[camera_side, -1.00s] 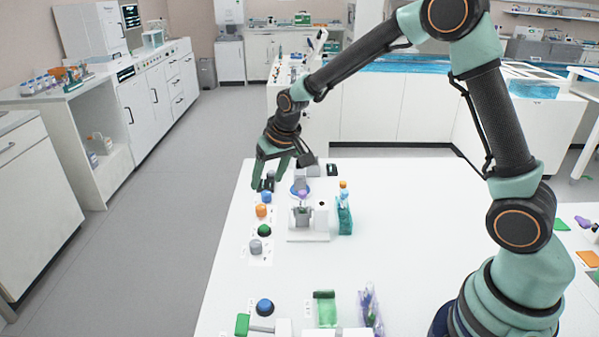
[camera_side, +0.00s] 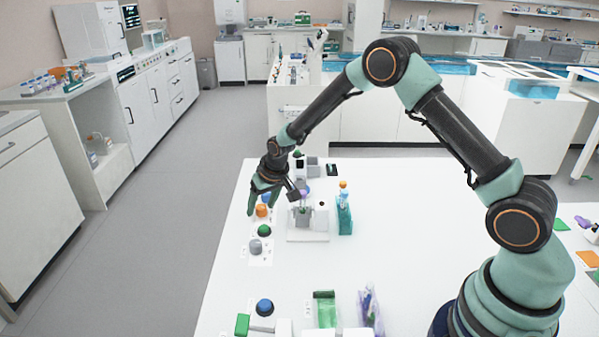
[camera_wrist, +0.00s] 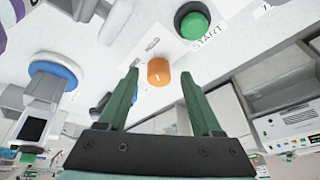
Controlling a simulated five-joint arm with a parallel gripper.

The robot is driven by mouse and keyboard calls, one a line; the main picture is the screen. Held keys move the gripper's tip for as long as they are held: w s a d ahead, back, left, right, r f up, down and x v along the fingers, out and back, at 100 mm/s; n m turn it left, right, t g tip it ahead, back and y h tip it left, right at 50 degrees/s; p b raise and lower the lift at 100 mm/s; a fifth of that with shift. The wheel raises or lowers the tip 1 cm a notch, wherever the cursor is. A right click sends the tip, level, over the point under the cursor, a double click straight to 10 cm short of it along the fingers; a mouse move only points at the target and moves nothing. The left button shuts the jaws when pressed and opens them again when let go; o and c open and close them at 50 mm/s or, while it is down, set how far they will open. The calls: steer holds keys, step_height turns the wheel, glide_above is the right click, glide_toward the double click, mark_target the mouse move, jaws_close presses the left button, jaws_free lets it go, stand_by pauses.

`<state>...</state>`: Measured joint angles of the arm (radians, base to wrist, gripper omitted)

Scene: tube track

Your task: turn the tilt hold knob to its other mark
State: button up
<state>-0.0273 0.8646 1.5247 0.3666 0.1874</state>
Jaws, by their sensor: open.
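The orange knob (camera_wrist: 158,72) has a short white line on its face. In the wrist view it appears between my two fingertips.
A green START button (camera_wrist: 193,20) stands close beside the orange knob, with a grey knob (camera_side: 256,247) nearer the camera. A device with a blue round part (camera_wrist: 55,72) stands to the left in the wrist view.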

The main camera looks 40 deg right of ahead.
jaws_close()
steer(key=shift+w+d+n, duration=0.1)
steer(key=shift+n, duration=2.1)
jaws_free()
steer(key=shift+r, duration=0.1)
steer(key=v, duration=1.2)
